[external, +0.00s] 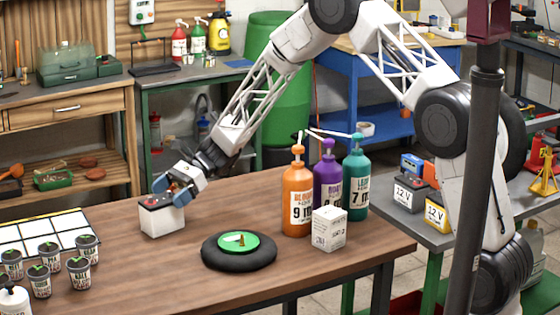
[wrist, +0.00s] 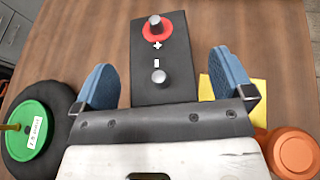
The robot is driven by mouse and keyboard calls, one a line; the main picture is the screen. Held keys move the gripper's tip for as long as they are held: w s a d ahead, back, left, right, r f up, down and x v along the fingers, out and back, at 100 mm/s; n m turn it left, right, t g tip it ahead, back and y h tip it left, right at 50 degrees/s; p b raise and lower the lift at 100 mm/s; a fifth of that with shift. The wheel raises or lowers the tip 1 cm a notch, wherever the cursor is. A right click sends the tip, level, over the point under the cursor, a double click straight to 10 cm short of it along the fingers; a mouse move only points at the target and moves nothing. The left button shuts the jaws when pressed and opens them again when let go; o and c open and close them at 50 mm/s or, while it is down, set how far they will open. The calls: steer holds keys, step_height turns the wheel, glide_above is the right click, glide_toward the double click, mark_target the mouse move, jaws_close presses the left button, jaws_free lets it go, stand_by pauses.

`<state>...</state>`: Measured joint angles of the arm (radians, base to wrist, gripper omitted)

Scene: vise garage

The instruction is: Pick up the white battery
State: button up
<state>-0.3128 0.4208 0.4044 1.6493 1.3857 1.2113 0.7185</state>
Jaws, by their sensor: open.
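The white battery (external: 161,219) stands upright on the wooden table, left of the black round base with the green disc. It has a black top with a red-ringed terminal. In the wrist view the battery's top (wrist: 160,72) shows from above, with plus and minus marks. My gripper (external: 178,194) is at the battery's top, pointing down at it. In the wrist view the blue fingers of my gripper (wrist: 160,85) are apart, one on each side of the battery, with gaps between. The battery's sides are hidden in the wrist view.
The black round base (external: 240,252) with a green disc is to the right. Orange (external: 297,195), purple (external: 327,180) and teal (external: 356,180) bottles and a white box (external: 329,229) stand further right. Several small pots (external: 84,249) and a white grid tray (external: 40,232) are at the left.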

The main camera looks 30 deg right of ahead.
steer(key=shift+s+a+f, duration=0.15)
steer(key=shift+a+f, duration=0.15)
steer(key=shift+a, duration=0.35)
steer(key=shift+c, duration=0.2)
steer(key=shift+r, duration=0.1)
steer(key=c, duration=1.7)
